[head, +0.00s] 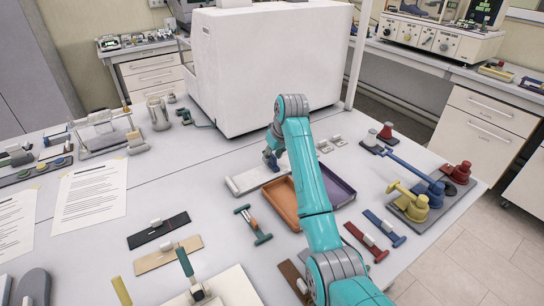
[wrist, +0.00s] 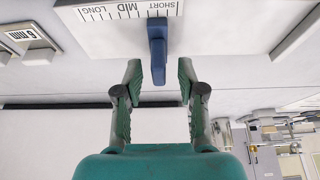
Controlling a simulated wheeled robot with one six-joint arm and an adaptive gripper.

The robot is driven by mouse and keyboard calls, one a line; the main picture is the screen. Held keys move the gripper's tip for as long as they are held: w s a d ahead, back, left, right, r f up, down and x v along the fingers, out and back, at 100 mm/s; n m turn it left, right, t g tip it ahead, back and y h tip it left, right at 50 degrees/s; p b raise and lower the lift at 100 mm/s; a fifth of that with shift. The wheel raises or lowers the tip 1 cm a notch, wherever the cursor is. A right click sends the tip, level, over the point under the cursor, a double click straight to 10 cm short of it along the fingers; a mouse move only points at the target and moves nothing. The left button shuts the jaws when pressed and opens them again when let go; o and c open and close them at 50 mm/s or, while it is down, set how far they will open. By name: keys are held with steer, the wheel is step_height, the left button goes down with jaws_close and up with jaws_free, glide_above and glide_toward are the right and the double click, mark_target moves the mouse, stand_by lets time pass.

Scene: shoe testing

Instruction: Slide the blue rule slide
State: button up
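The blue rule slide (wrist: 158,45) stands on a white rule board (wrist: 95,25) marked SHORT, MID and LONG in the wrist view. It sits near the MID and SHORT part of the scale. My gripper (wrist: 159,70) is open, with one finger on each side of the slide's near end and a visible gap on both sides. In the head view, the white rule board (head: 245,181) lies left of the trays, and a small blue part (head: 270,158) shows at its far right end beside my gripper. My arm hides part of that area.
An orange tray (head: 281,203) and a purple tray (head: 337,186) lie beside the board, close under my arm. A large white machine (head: 265,65) stands behind. Several coloured sliders, such as a blue one (head: 385,228), lie right of my arm. A "6 mm" block (wrist: 34,33) shows left.

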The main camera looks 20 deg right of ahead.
steer(key=shift+w+f, duration=0.15)
steer(key=shift+f, duration=0.25)
jaws_close()
steer(key=w+d, duration=0.1)
steer(key=d, duration=0.4)
steer(key=w+d, duration=0.1)
steer(key=d, duration=0.2)
steer(key=shift+w+r, duration=0.1)
steer(key=shift+w, duration=0.2)
jaws_free()
steer(key=shift+d, duration=0.15)
